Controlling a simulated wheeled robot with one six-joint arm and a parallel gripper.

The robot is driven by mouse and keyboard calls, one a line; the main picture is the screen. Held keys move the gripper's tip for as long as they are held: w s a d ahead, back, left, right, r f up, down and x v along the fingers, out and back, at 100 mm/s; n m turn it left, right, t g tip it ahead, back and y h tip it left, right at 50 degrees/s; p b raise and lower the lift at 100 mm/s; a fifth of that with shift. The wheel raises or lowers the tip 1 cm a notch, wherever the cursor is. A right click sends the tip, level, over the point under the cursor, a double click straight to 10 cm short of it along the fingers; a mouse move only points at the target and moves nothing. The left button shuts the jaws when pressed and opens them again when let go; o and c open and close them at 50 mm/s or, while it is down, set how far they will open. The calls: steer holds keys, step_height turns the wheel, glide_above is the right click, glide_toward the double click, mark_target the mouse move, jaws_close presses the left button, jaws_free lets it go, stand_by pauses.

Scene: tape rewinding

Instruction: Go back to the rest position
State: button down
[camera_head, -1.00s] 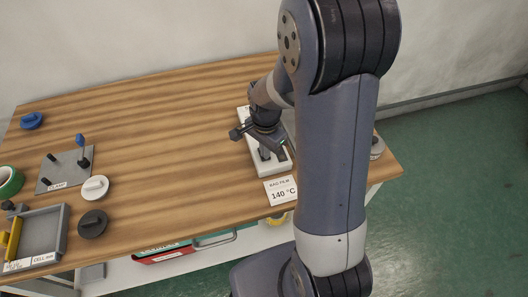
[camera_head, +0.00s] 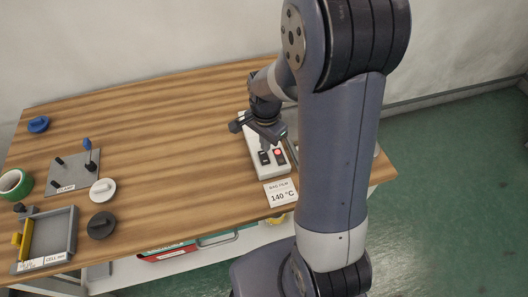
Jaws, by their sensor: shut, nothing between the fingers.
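My gripper (camera_head: 266,145) is shut and empty. It hangs over a white switch box (camera_head: 256,163) at the right part of the wooden table, apart from the box as far as I can tell. The box has a dark switch (camera_head: 264,158) and a red lit spot (camera_head: 278,153) on its near end. A card reading "BAG FILM 140 °C" (camera_head: 281,193) stands at the table's front edge. My arm hides part of the table's right end.
At the left are a grey clamp plate (camera_head: 70,178) with a blue-topped lever, a green tape roll (camera_head: 15,184), a grey tray (camera_head: 74,229), white (camera_head: 102,191) and black (camera_head: 101,226) knobbed discs, and a blue one (camera_head: 38,124). The middle of the table is clear.

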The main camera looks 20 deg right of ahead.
mark_target(265, 161)
steer(key=shift+r, duration=0.65)
steer(key=shift+f, duration=0.2)
step_height(265, 161, down, 7)
steer(key=b, duration=0.5)
steer(key=shift+r, duration=0.2)
steer(key=shift+r, duration=0.1)
